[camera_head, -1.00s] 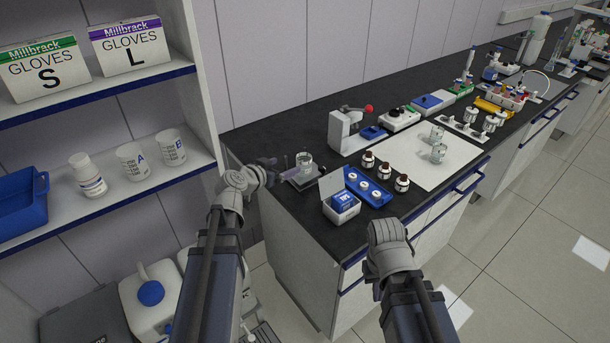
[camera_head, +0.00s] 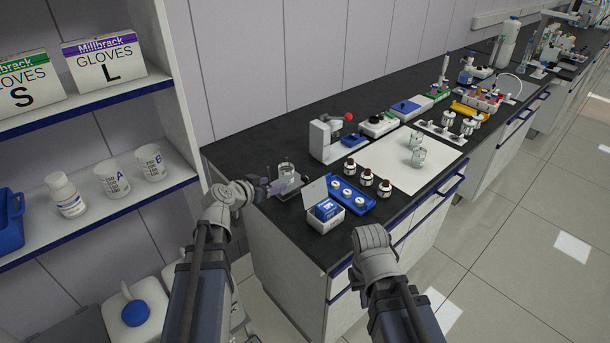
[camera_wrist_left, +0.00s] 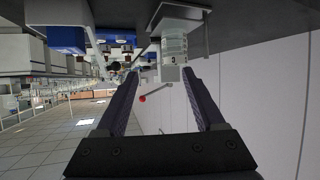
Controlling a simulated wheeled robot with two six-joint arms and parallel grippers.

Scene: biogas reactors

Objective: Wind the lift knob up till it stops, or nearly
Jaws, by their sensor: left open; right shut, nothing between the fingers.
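A small lift stand (camera_head: 288,188) with a clear beaker (camera_head: 286,171) on it is at the near left end of the dark bench. My left gripper (camera_head: 268,188) is at the left side of the stand, its open fingers pointing toward it. I cannot make out the lift knob itself in either view. In the left wrist view, which is upside down, the beaker (camera_wrist_left: 174,50) shows beyond the open left gripper (camera_wrist_left: 162,90); nothing is between its fingers. My right gripper (camera_head: 372,236) is shut and empty in front of the bench.
A white box with blue packs (camera_head: 326,213), a blue tray (camera_head: 350,197) and several brown bottles stand right of the lift. Behind is a white device with a red-knobbed lever (camera_head: 327,138). A shelf unit (camera_head: 185,183) stands at the left. The floor at right is clear.

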